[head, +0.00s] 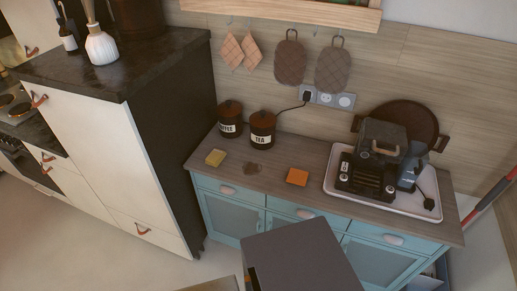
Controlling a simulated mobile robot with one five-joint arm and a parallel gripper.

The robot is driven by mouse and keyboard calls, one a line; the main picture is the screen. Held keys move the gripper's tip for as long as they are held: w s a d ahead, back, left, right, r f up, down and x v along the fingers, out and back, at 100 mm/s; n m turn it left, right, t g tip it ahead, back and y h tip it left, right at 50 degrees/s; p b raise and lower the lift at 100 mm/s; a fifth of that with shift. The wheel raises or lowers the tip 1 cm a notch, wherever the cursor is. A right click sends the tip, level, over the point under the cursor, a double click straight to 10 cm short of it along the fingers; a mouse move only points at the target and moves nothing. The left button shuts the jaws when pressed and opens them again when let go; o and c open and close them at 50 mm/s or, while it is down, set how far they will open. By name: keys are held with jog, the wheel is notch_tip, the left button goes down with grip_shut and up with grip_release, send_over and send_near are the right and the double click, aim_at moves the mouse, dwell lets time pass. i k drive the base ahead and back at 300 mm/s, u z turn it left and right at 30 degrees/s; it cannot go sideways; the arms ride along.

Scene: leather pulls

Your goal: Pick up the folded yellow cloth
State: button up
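A small yellow piece (215,157), which looks like the folded yellow cloth, lies flat near the left end of the wooden top (277,195) of a blue cabinet. It sits in front of the coffee canister, with a clear gap to the other items on the top. Nothing covers it. My gripper is not in view, so its place relative to the cloth does not show.
Coffee (229,129) and tea (262,142) canisters stand behind. A loaded white tray (337,158) fills the right end. A tall dark-sided cabinet (165,125) stands close on the left.

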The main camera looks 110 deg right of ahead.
aim_at(215, 157)
jog(key=k, duration=0.8)
jog(key=z, duration=0.85)
jog(key=i, duration=0.5)
jog(key=u, duration=0.05)
